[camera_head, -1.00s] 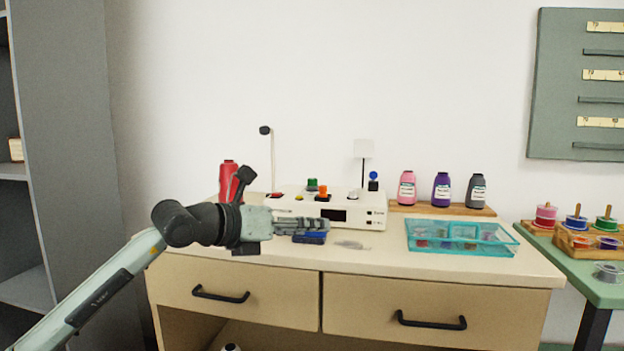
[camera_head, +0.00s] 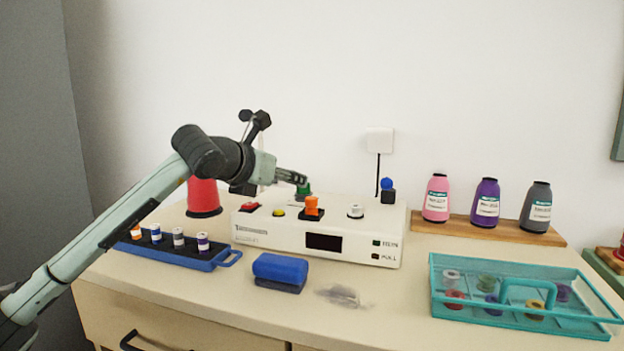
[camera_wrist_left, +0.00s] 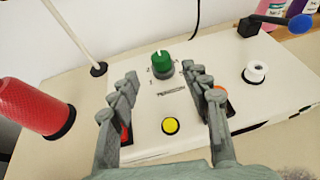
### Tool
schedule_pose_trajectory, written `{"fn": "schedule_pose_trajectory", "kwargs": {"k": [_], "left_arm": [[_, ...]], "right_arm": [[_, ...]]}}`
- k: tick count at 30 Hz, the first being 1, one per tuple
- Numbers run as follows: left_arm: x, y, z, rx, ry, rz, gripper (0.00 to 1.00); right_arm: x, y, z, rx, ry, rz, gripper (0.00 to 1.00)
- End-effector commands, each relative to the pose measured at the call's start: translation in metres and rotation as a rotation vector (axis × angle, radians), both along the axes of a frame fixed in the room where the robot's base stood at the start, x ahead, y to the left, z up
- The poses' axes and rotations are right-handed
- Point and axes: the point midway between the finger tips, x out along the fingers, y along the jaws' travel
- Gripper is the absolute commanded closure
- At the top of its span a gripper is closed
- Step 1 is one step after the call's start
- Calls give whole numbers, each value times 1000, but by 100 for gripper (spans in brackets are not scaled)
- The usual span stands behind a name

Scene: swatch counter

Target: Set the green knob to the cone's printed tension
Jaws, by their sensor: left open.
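The green knob (camera_head: 304,188) stands at the back of a white box (camera_head: 270,231). In the left wrist view the green knob (camera_wrist_left: 161,60) has a pale pointer mark and small printed marks around it, too small to read. My left gripper (camera_head: 298,179) is open above the box by the knob. In the wrist view the knob shows just beyond and between the fingertips (camera_wrist_left: 160,71); I cannot tell whether they touch it. A red cone (camera_head: 203,194) stands at the box's left; no print is legible on it. My right gripper is not in view.
An orange knob (camera_head: 312,206), white knob (camera_head: 355,211), yellow button (camera_head: 278,212) and red switch (camera_head: 249,207) crowd the box top. A thin post (camera_wrist_left: 80,42) rises behind. A blue rack (camera_head: 178,252), blue block (camera_head: 280,270) and teal tray (camera_head: 520,325) lie in front. Labelled bottles (camera_head: 486,203) stand right.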

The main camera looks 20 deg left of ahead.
Motion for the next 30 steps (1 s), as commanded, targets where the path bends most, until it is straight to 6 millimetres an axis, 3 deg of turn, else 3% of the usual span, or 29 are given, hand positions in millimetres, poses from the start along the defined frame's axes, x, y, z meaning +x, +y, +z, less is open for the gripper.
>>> {"fn": "schedule_pose_trajectory", "kwargs": {"k": [7,15,26,30], "left_arm": [[28,-5,-11,-3,4,-1,52],[62,-11,-26,-2,1,-1,52],[70,-12,-30,0,0,-1,52],[70,-12,-30,0,1,-1,66]], "right_arm": [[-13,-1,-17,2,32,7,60],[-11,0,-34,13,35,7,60],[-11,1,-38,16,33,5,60],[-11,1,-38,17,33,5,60]]}}
